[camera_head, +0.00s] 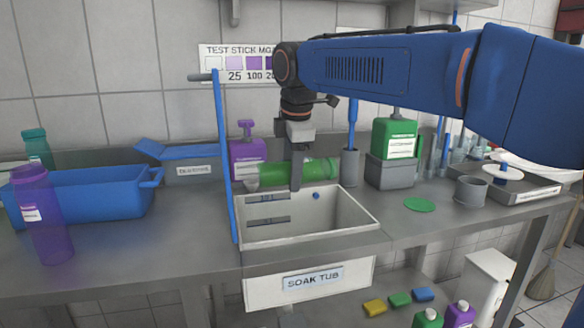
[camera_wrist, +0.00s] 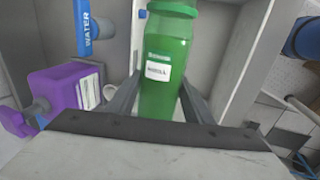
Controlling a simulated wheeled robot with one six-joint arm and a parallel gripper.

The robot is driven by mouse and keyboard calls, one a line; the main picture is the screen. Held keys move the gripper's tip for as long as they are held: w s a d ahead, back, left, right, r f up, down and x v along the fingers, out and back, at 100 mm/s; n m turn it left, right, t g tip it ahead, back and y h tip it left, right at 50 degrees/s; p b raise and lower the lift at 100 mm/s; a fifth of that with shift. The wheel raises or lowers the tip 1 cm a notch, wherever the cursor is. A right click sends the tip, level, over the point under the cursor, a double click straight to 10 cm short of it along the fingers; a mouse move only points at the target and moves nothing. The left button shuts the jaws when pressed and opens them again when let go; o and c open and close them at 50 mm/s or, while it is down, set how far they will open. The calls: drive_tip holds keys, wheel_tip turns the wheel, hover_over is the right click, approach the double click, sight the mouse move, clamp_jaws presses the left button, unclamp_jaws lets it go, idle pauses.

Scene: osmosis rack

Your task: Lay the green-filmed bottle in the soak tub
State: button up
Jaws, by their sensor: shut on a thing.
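The green-filmed bottle (camera_head: 270,175) lies sideways in my gripper (camera_head: 297,178), above the back part of the soak tub. My gripper is shut on its middle, and the near finger hides part of it. In the wrist view the bottle (camera_wrist: 165,90) shows green with a white label, between the two fingers (camera_wrist: 158,100). Its wide capped end points to the top of that view. The soak tub (camera_head: 305,240) is a light grey open basin set in the counter, with its name on the front. Its visible inside holds no bottle.
A blue upright pipe (camera_head: 222,150) stands at the tub's left edge. A purple jug (camera_head: 246,150) stands behind it, and a green dispenser (camera_head: 396,138) stands to the right. A blue bin (camera_head: 85,200) and a purple bottle (camera_head: 45,215) are at left. A green disc (camera_head: 420,204) lies right of the tub.

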drive_tip(key=shift+f, duration=11.4)
drive_tip(key=shift+s+f, duration=0.1)
drive_tip(key=shift+f, duration=0.05)
drive_tip(key=o, duration=1)
drive_tip(key=shift+o, duration=0.6)
drive_tip(key=shift+s+f, duration=0.1)
drive_tip(key=shift+c, duration=1.4)
